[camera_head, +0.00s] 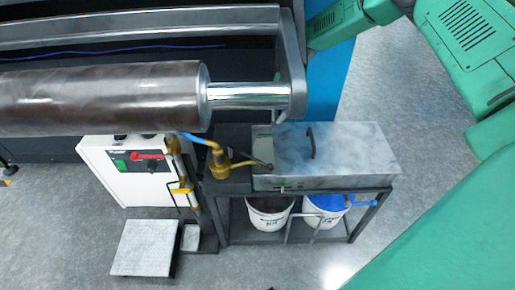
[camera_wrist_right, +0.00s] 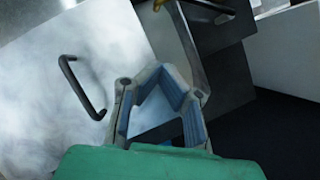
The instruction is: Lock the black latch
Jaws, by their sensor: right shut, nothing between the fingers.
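A dark bracket (camera_head: 290,62) stands at the right end of the roll frame, where the roll's shiny shaft (camera_head: 248,96) ends. I cannot tell for certain whether this is the black latch, or whether it is locked. In the wrist view the right gripper (camera_wrist_right: 162,92) is shut and empty, above the edge of the grey metal box (camera_wrist_right: 30,110). My left gripper is not in view.
The box has a dark handle (camera_head: 311,142) and sits on a dark stand. A brass fitting with a blue hose (camera_head: 217,152), a white control box (camera_head: 130,172) and two white buckets (camera_head: 323,209) are nearby.

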